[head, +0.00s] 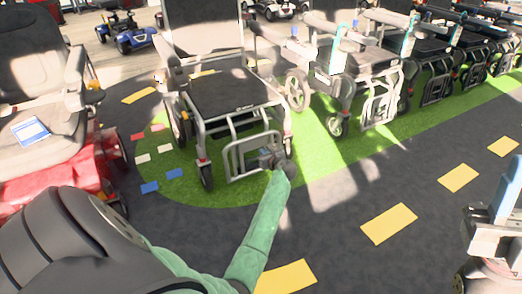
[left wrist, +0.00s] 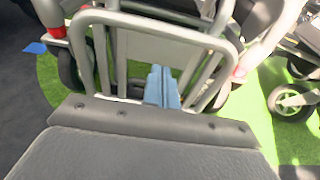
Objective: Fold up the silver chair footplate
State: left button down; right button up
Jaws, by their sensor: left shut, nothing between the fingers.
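The silver chair (head: 237,98) stands left of centre in the head view, with a black seat. Its footplate (head: 231,158), a silver looped frame, hangs at its front and looks roughly upright; its exact tilt is hard to tell. In the left wrist view the footplate's loop (left wrist: 160,20) spans the top. My left gripper (head: 268,158) is at the footplate's right part in the head view. Its blue fingers (left wrist: 162,88) are shut and empty, within the loop's outline; whether they touch it I cannot tell.
A red scooter (head: 60,165) stands close on the left. A row of grey chairs (head: 365,75) runs to the back right. Dark floor with yellow marks (head: 388,223) is free in front.

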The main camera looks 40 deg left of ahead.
pick_arm(q)
jog(key=p+v, duration=0.2)
jog(key=v, duration=0.5)
jog(key=shift+r+p, duration=0.15)
jog(key=shift+p, duration=0.15)
dwell(1.0)
